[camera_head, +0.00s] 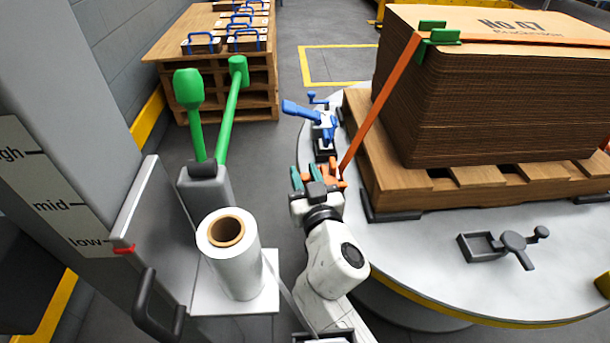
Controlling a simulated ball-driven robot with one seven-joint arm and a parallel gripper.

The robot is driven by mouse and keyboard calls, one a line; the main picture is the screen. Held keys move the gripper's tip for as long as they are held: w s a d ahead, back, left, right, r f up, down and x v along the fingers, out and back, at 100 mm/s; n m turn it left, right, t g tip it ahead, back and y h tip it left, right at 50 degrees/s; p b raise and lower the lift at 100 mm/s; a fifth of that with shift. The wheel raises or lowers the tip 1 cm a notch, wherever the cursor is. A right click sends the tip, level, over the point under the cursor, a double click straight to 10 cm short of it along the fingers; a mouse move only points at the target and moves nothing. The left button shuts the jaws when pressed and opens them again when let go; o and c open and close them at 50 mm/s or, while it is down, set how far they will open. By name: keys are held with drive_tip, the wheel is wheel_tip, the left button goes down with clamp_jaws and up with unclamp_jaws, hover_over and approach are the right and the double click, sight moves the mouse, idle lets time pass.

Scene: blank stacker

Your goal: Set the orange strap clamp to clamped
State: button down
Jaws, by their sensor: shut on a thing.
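The orange strap clamp (333,180) sits at the left edge of the round grey turntable (440,255), partly hidden by my gripper. An orange strap (376,112) runs from it up over the cardboard stack (440,100). My gripper (311,177), with teal fingers, is at the clamp and shut on an orange part of it, which looks like its lever. How far the lever is turned is hidden by the fingers.
A blue clamp (322,122) stands just behind on the turntable. A wooden pallet (450,190) carries the stack. A dark crank latch (505,247) lies right. Green-topped levers (228,115) and a white film roll (231,255) stand left of my arm.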

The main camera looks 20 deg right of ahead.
drive_tip(key=c, duration=1)
unclamp_jaws()
drive_tip(key=shift+o, duration=0.2)
drive_tip(key=shift+s+n+y, duration=0.15)
drive_tip(key=shift+n+y, duration=0.15)
drive_tip(key=shift+y, duration=0.4)
drive_tip(key=p, duration=0.1)
drive_tip(key=n+y+p, duration=0.1)
drive_tip(key=shift+a+r+y+p, duration=0.25)
drive_tip(key=shift+r+y+p, duration=0.05)
drive_tip(key=shift+r, duration=0.05)
drive_tip(key=shift+s+a+n+y+p, duration=0.1)
drive_tip(key=shift+n+y+p, duration=0.2)
drive_tip(key=shift+p, duration=0.85)
drive_tip(key=p, duration=0.3)
drive_tip(key=n+y+p, duration=0.1)
drive_tip(key=p, duration=0.3)
drive_tip(key=shift+s+d, duration=0.2)
drive_tip(key=shift+d, duration=0.15)
drive_tip(key=y+p, duration=0.1)
drive_tip(key=p, duration=0.2)
drive_tip(key=shift+s+n+p, duration=0.15)
drive_tip(key=shift+n+p, duration=0.15)
drive_tip(key=shift+p, duration=0.05)
